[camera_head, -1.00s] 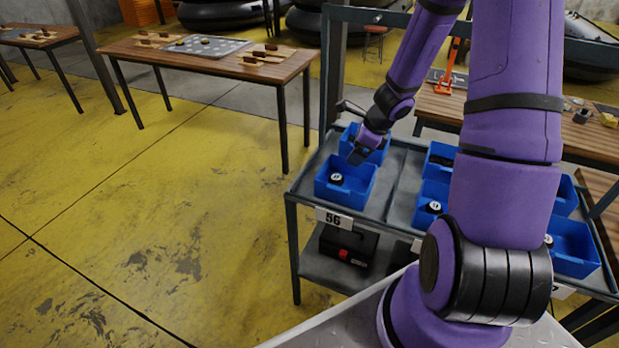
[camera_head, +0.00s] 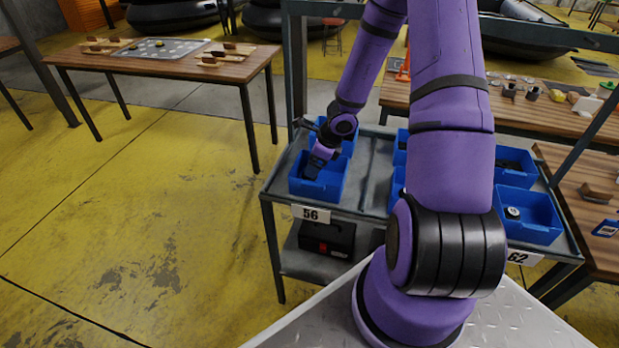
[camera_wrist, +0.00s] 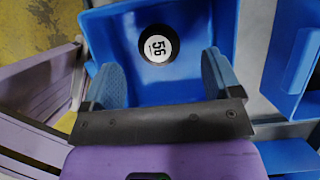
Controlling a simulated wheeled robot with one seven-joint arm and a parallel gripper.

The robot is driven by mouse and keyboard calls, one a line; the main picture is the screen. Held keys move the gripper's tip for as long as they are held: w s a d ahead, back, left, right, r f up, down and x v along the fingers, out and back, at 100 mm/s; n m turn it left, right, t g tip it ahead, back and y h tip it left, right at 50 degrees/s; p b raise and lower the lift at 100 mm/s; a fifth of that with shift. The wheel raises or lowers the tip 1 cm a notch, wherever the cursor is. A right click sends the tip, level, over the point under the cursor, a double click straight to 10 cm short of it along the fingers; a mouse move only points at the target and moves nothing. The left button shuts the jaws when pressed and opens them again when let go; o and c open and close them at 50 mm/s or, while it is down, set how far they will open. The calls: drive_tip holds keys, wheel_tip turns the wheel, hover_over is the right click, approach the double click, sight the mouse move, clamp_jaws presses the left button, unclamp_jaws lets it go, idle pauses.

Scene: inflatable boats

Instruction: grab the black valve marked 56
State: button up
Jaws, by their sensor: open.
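The black valve (camera_wrist: 158,46) is round with a white face reading 56. In the wrist view it sits in a blue bin (camera_wrist: 102,26), towards the far wall. My gripper (camera_wrist: 158,62) is open, with its two blue-grey fingers pointing into the bin. The valve lies between and beyond the fingertips, and I see no contact. In the head view, my gripper (camera_head: 313,168) is over the front left blue bin (camera_head: 328,190), above the tag reading 56 (camera_head: 310,214). The valve is hidden there.
Other blue bins stand on the metal cart, including one at right (camera_head: 540,228) near the tag 62 (camera_head: 518,258). A cart post (camera_head: 296,70) rises behind my arm. A black case (camera_head: 326,238) lies on the lower shelf. A wooden table (camera_head: 190,64) stands behind left.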

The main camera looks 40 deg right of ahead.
drive_tip(key=shift+f, duration=0.15)
drive_tip(key=shift+x, duration=2.55)
drive_tip(key=shift+s, duration=0.2)
drive_tip(key=c, duration=1)
